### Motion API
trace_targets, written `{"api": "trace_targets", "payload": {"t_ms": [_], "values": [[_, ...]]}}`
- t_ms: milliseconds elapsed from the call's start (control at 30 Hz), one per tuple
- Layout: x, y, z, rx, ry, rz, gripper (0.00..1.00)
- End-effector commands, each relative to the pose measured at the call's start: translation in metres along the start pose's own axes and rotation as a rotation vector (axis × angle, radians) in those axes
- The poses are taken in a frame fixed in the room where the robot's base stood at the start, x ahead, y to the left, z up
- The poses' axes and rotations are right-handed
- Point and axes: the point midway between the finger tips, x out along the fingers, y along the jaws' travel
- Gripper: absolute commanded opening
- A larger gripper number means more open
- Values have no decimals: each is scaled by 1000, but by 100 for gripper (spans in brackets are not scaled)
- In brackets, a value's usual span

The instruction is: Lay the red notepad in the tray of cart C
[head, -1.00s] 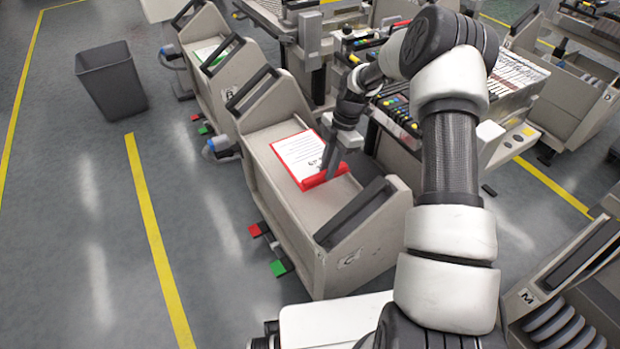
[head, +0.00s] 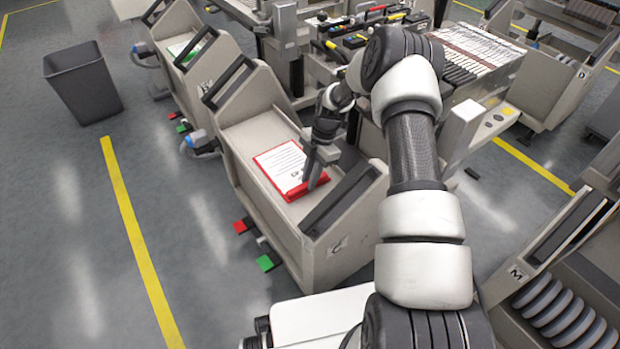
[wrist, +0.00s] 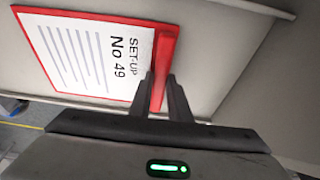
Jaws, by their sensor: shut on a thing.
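The red notepad (head: 283,166) has a white sheet on its face and a red band along one edge; the sheet reads "SET-UP No 49" in the wrist view (wrist: 85,55). My gripper (head: 314,180) is shut on the red band, with one finger on each side in the wrist view (wrist: 165,88). The notepad is at the tray of cart C (head: 240,137), over the tray's floor near the end wall marked C. I cannot tell whether its underside touches the tray floor.
A similar cart (head: 185,75) with a white sheet in its tray stands behind cart C. A dark bin (head: 82,85) stands on the floor at the left. A cart marked M (head: 560,300) holding grey discs is at the lower right. Open floor lies left of cart C.

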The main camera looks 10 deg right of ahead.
Motion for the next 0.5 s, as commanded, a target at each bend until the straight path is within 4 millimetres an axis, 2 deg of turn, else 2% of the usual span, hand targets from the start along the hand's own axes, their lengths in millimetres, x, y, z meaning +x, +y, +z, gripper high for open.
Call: {"api": "trace_targets", "payload": {"t_ms": [33, 67, 167, 500], "values": [[2, 0, 0, 0, 0, 1, 0], [2, 0, 1, 0, 1, 0, 18], [2, 0, 0, 0, 0, 0, 35], [0, 0, 0, 0, 0, 0, 36]]}}
